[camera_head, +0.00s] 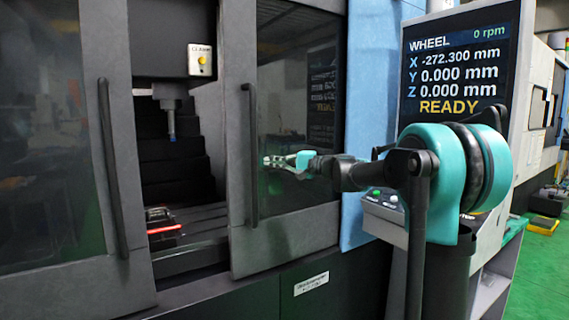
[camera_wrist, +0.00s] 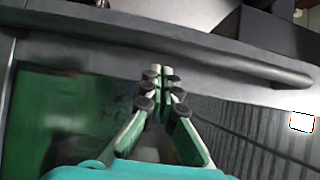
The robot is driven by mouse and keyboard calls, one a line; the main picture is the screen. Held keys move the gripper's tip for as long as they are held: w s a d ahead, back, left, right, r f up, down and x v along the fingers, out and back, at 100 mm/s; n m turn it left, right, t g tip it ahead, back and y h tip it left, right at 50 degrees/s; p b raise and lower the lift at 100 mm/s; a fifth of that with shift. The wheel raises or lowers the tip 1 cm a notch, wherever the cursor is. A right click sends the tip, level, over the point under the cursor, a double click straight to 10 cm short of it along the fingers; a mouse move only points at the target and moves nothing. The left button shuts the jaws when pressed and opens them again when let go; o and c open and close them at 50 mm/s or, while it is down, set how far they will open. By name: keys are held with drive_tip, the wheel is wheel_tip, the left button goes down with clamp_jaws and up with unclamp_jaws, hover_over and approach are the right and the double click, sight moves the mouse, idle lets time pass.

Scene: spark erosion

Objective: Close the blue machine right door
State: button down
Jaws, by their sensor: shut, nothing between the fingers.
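The machine's right door (camera_head: 290,135) is a dark grey sliding panel with a tall window and a vertical dark handle (camera_head: 251,150) near its left edge. A gap stands between it and the left door (camera_head: 60,150), so the doorway is partly open. My gripper (camera_head: 268,161) is shut and empty, in front of the right door's window, just right of the handle. In the wrist view the fingertips (camera_wrist: 161,72) are together, and the handle (camera_wrist: 190,52) runs across just beyond them. I cannot tell whether they touch it.
Through the gap show a spindle (camera_head: 170,120) and a dark fixture with a red light (camera_head: 162,228) on the machine bed. The left door has its own vertical handle (camera_head: 112,165). A control screen (camera_head: 458,75) reading READY and a button panel (camera_head: 383,203) stand to the right, behind my arm.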

drive_tip(key=shift+s+a, duration=0.3)
drive_tip(key=shift+a, duration=0.5)
drive_tip(key=shift+a, duration=0.1)
drive_tip(key=s+a, duration=0.8)
drive_tip(key=a, duration=0.3)
drive_tip(key=s+a, duration=0.7)
drive_tip(key=a, duration=0.5)
drive_tip(key=shift+s, duration=0.4)
drive_tip(key=shift+w, duration=0.1)
